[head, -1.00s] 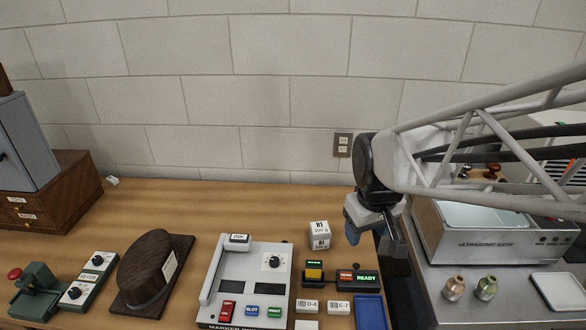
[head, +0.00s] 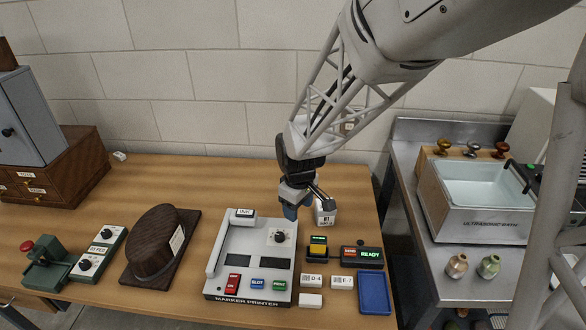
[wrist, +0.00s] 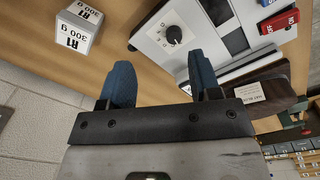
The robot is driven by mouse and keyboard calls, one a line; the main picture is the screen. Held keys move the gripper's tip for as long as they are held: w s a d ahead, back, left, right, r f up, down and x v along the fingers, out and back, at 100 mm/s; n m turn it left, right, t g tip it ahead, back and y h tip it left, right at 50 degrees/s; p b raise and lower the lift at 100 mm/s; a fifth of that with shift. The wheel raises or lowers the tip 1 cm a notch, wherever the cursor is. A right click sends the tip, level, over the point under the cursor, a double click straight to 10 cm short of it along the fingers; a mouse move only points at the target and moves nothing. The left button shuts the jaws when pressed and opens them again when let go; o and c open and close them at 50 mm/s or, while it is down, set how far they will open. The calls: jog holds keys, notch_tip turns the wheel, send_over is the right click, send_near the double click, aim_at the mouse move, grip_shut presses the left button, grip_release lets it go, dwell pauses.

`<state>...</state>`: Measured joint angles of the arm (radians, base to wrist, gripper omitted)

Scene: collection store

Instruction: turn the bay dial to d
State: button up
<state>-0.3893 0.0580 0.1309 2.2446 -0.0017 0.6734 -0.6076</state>
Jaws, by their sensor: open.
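The marker printer's dial, a black knob on a white plate (head: 280,237), sits at the back right of the grey printer (head: 222,278); it also shows in the wrist view (wrist: 174,35), ahead of and between my fingers. At left, a green box with a white face has two black knobs, the upper (head: 106,233) and the lower (head: 86,264). My gripper (head: 303,207) is open and empty, with blue fingertips, above the table near the printer's back right corner. It touches no dial.
A white 300 g block (head: 326,215) stands just right of my gripper. A brown hat form (head: 152,245) stands left. An ultrasonic bath (head: 480,221) stands on the steel bench.

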jog(key=n, duration=0.2)
send_over(280, 234)
notch_tip(280, 234, down, 6)
jog(key=shift+s+r, duration=0.1)
jog(key=shift+f, duration=3.9)
jog(key=shift+c, duration=0.3)
jog(key=c, duration=0.9)
jog(key=shift+o, duration=0.2)
